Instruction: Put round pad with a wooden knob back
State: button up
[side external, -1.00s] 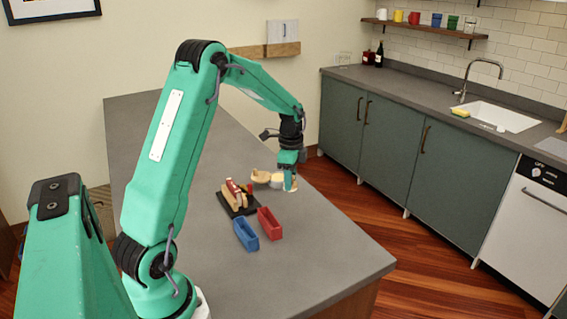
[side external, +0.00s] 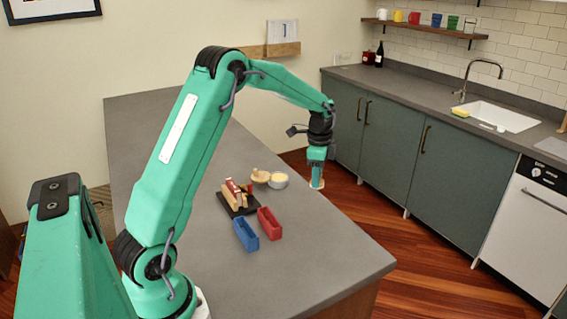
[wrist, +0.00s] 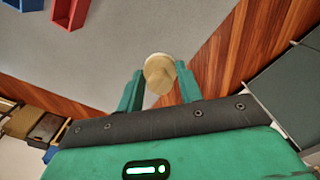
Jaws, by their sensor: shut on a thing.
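My gripper (side external: 317,168) is near the table's right edge in the side view, shut on the round pad with a wooden knob (side external: 317,184). The pad hangs below the fingers as a pale beige disc, apart from the table's things. In the wrist view it shows as a cream round shape (wrist: 159,72) between the two green fingers; the knob is not clearly visible. To its left on the table stands a round pale bowl (side external: 279,181) with cream-coloured contents or interior. A round wooden piece with a small knob (side external: 260,175), perhaps a lid, lies beside the bowl.
A dark tray (side external: 240,207) with upright coloured and wooden pieces stands left of the bowl. A blue bin (side external: 246,236) and a red bin (side external: 270,224) stand in front. The grey table (side external: 320,255) is bare toward its front right. Wooden floor lies beyond its edge.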

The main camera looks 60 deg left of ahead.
send_over(299, 196)
notch_tip(299, 196, down, 6)
jog(key=shift+s+r, duration=0.1)
jog(key=shift+f, duration=2.05)
jog(key=shift+f, duration=0.15)
jog(key=o, duration=1)
jog(key=shift+o, duration=0.2)
notch_tip(299, 196, up, 12)
jog(key=shift+d+r, duration=0.1)
jog(key=shift+r, duration=0.15)
